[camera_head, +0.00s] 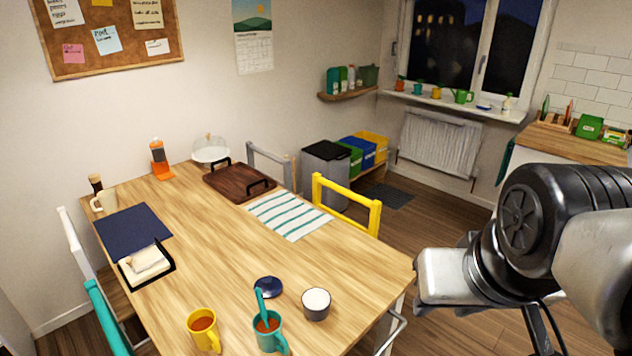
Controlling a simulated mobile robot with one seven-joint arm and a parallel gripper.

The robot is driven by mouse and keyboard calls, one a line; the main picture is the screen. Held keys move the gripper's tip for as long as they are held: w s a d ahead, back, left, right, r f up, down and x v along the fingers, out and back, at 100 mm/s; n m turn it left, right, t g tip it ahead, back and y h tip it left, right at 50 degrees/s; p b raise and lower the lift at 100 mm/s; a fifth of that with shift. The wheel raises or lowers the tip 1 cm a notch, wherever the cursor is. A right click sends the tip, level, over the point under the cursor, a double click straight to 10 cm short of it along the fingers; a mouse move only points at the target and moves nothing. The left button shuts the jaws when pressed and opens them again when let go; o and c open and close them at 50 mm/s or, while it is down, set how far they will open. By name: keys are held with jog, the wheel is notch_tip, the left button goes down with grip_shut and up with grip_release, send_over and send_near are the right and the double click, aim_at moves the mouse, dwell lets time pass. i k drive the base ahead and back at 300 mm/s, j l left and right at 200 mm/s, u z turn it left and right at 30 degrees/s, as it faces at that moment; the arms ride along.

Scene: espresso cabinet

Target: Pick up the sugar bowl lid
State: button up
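The sugar bowl lid appears to be the small dark blue round piece (268,286) lying on the wooden table (200,260) near its front edge. A teal mug (267,333) with a teal spoon (260,306) stands in front of it, the spoon rising close to the lid's left side. The likely sugar bowl (316,304), dark outside with a white top, stands uncovered to the right of the lid. The silver body of my gripper (450,278) is right of the table edge, apart from the lid and bowl. Its fingertips cannot be made out.
A yellow mug (202,331) stands left of the teal mug. A napkin holder (146,262), navy mat (132,230), striped mat (289,214) and brown tray (238,182) lie farther back. A yellow chair (346,194) is at the right side. The table's middle is clear.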

aim_at(271, 286)
jog(key=i+l+u, duration=0.15)
jog(key=u, duration=0.3)
jog(key=i+l+u, duration=0.15)
jog(key=u, duration=0.25)
jog(key=i+l+u, duration=0.1)
jog(key=l+u, duration=0.2)
jog(key=u, duration=0.15)
